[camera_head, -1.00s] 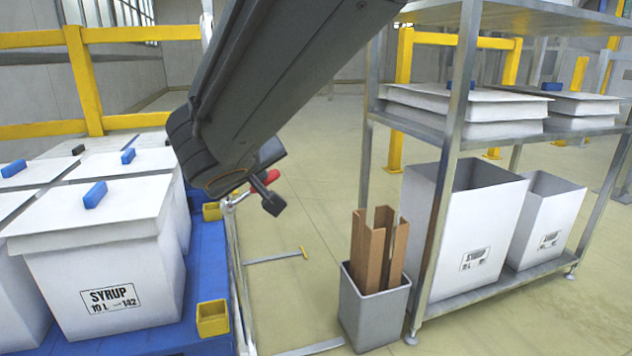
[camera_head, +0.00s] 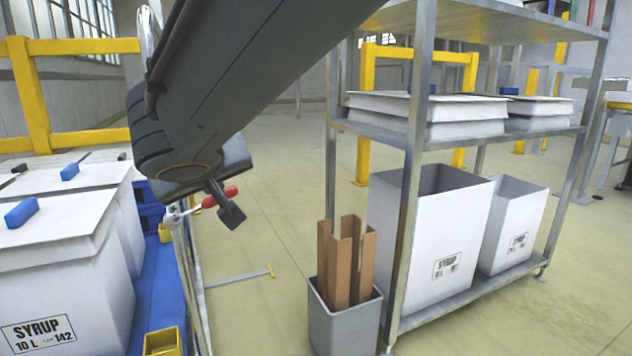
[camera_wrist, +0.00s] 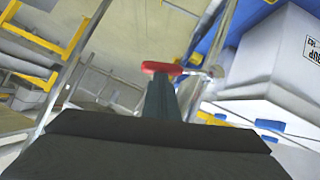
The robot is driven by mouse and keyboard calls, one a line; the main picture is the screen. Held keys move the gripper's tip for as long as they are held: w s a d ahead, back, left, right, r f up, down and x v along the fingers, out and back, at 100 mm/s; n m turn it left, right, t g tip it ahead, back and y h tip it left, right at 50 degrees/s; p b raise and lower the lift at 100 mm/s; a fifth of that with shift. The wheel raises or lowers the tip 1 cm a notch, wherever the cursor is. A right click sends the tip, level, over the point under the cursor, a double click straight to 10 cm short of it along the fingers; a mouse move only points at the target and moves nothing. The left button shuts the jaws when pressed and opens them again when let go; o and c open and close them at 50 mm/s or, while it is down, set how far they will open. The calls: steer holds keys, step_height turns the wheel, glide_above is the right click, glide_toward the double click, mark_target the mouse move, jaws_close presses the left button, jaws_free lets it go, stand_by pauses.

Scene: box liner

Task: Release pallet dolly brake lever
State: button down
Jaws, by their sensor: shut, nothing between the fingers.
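The brake lever has a red handle (camera_head: 220,196) on a metal rod at the upper right edge of the blue pallet dolly (camera_head: 149,300). The handle sticks out to the right, over the floor. My gripper (camera_head: 230,212) is shut and empty, its fingertips at the handle. In the wrist view, the red handle (camera_wrist: 160,68) lies across the tips of my shut fingers (camera_wrist: 161,95). I cannot tell whether they touch it. White lidded boxes marked SYRUP (camera_head: 60,285) stand on the dolly and hide much of it.
A grey bin (camera_head: 343,322) with brown cardboard pieces stands right of the lever. A metal shelf rack (camera_head: 402,220) with white boxes and lids is farther right. Yellow rails (camera_head: 75,47) stand behind. A T-shaped bar (camera_head: 240,278) lies low by the dolly. The floor between is clear.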

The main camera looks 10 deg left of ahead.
steer(key=a+r+p+v, duration=0.1)
steer(key=p+v, duration=0.4)
steer(key=v, duration=0.8)
steer(key=shift+w+a+r, duration=0.35)
steer(key=shift+a+r, duration=0.05)
steer(key=shift+r, duration=0.1)
